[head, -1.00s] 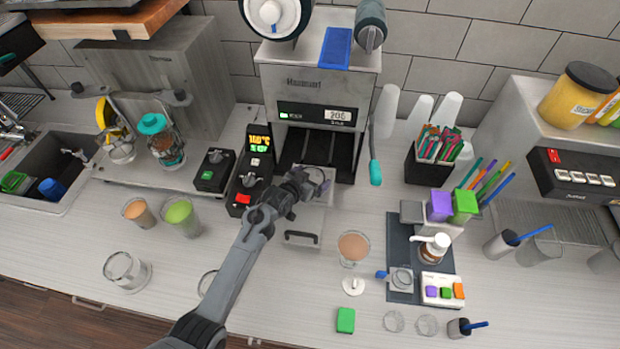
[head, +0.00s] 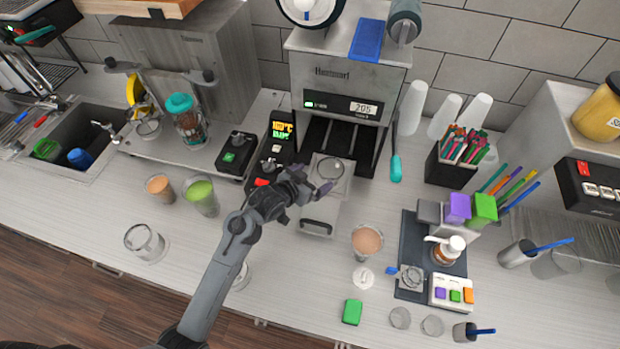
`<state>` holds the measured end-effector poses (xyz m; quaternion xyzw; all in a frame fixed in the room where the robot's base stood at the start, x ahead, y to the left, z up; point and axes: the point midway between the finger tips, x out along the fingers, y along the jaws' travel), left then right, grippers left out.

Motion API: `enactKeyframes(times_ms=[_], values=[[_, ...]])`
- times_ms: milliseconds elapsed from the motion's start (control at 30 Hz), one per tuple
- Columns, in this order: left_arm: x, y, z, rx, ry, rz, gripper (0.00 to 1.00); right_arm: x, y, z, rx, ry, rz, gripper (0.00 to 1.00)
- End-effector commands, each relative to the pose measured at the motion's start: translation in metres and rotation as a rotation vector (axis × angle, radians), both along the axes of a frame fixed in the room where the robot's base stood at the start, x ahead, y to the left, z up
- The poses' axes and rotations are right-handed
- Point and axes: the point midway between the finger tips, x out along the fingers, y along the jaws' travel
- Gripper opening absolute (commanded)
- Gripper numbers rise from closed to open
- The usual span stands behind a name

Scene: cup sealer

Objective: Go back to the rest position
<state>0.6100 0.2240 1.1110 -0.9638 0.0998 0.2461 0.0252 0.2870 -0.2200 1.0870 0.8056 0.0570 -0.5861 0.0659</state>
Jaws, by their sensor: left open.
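My left gripper (head: 312,190) is open and empty, at the end of my left arm, which reaches up from the bottom left. It hangs just above the left side of the pulled-out tray (head: 322,210) of the cup sealer (head: 338,82). The tray has a dark handle at its front and a round opening near the machine. The sealer's display reads 205. My right gripper is not in the picture.
A cup with a brown drink (head: 366,241) stands right of the tray. Cups with orange (head: 160,188) and green (head: 201,196) drinks stand at left. An empty glass (head: 145,243) stands near the front edge. A dark mat (head: 409,249) with small items lies at right.

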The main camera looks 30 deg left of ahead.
Motion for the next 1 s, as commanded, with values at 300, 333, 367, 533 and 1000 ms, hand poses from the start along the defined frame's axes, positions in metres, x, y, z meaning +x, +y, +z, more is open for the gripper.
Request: enactKeyframes(times_ms=[300,333,367,533,1000], values=[[-0.007,0.001,0.004,0.001,-0.001,0.000,1.00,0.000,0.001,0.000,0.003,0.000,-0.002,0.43],[-0.007,0.001,0.004,0.000,-0.001,-0.001,1.00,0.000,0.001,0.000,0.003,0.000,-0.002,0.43],[-0.007,0.001,0.004,0.001,0.000,0.000,1.00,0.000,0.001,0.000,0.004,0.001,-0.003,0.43],[-0.007,0.001,0.004,0.001,0.000,0.000,1.00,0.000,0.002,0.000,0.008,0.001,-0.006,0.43],[-0.146,0.007,0.028,0.139,0.332,0.051,1.00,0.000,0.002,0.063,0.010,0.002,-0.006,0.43]])
